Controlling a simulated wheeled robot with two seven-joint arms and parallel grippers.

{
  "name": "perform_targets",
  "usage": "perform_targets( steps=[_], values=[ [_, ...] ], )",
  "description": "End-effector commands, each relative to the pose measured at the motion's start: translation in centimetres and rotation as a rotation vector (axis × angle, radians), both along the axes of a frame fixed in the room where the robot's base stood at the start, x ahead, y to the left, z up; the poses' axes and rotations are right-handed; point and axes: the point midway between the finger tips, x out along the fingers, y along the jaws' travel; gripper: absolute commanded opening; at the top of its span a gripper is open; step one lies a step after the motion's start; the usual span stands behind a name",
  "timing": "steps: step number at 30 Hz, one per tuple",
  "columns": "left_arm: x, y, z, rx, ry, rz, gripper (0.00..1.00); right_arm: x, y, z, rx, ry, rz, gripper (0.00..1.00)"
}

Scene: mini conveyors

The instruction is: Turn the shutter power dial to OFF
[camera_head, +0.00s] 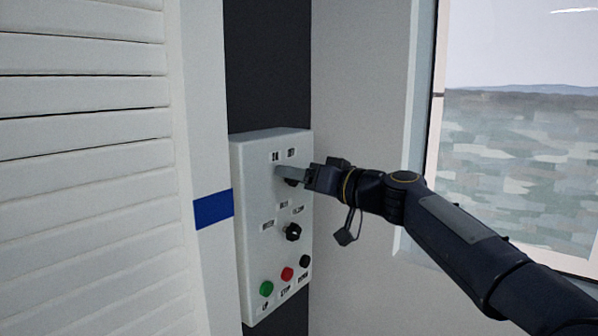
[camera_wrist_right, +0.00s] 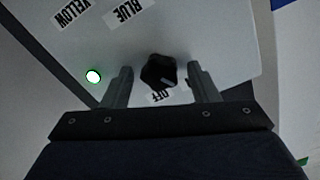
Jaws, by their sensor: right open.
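The shutter power dial (camera_wrist_right: 160,70) is a black knob on the light control panel (camera_head: 256,200). In the wrist view a pale pointer mark shows on its lower right side. The upside-down OFF label (camera_wrist_right: 159,96) lies just below it. My right gripper (camera_wrist_right: 160,80) is open, with one finger on each side of the dial and small gaps visible. In the head view my right gripper (camera_head: 290,174) is at the panel's upper part, largely covering the dial, below the two top labels (camera_head: 283,155). My left gripper is out of view.
A second black dial (camera_head: 293,232) sits lower on the panel, above green (camera_head: 266,288), red (camera_head: 287,273) and black (camera_head: 305,261) buttons. A lit lamp (camera_wrist_right: 93,76) shows in the wrist view. A slatted shutter (camera_head: 85,170) stands left and a window (camera_head: 520,150) right.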

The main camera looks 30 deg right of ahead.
Motion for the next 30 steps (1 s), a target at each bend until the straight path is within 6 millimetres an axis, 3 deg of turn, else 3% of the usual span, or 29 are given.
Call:
perform_targets(
  steps=[6, 16, 30],
  values=[
    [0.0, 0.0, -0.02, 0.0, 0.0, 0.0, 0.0, 0.02, 0.05, -0.03, 0.0, 0.0, 0.0, 0.54],
    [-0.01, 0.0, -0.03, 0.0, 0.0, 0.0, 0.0, 0.0, 0.02, -0.03, 0.0, 0.0, 0.0, 0.11],
    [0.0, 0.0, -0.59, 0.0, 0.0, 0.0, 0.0, 0.01, 0.03, -0.16, 0.102, 0.043, 0.001, 0.1]
  ],
)
